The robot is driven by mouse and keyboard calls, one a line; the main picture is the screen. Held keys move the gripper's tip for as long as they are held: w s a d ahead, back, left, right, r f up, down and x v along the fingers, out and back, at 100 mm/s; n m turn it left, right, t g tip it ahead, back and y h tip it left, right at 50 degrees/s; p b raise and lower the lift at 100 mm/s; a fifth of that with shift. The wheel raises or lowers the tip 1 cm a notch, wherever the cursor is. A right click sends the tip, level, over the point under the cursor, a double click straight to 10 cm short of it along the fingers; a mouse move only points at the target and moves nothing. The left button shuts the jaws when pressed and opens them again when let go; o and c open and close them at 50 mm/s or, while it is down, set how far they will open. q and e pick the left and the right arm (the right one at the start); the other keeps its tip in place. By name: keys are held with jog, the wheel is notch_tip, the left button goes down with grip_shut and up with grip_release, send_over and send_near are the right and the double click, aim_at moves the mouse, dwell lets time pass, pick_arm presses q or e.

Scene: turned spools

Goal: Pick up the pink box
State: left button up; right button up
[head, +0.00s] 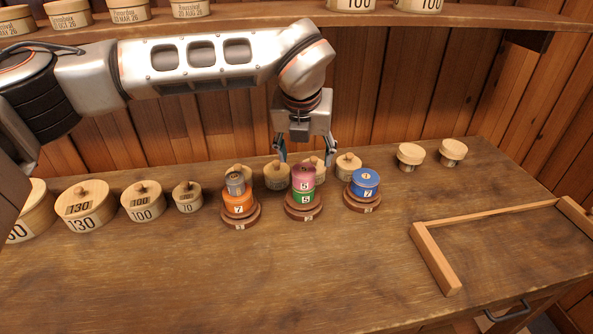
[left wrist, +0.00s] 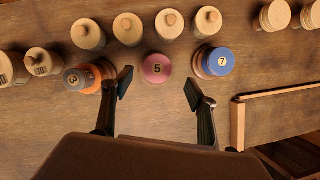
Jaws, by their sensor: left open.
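The pink box (head: 303,176), round and marked 5, sits on a green box (head: 304,197), which rests on a dark brown round base. In the left wrist view the pink box (left wrist: 157,68) shows from above and hides the green one. My left gripper (head: 306,158) is open and empty, pointing down above the pink box. In the left wrist view the fingers of my left gripper (left wrist: 159,88) stand apart, one to each side of the pink box, with gaps between. My right gripper is not in view.
An orange box (head: 239,202) with a grey piece on it stands left; a blue box (head: 365,188) stands close on the right. Pale round wooden boxes line the back and left. A wooden frame (head: 437,258) lies at right. The front of the table is clear.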

aim_at(303, 170)
pick_arm(q)
jog(key=shift+x, duration=0.85)
jog(key=x, duration=0.6)
jog(key=shift+s+a+p, duration=0.2)
jog(key=shift+a+p, duration=0.05)
jog(key=shift+p, duration=0.1)
jog(key=c, duration=1.2)
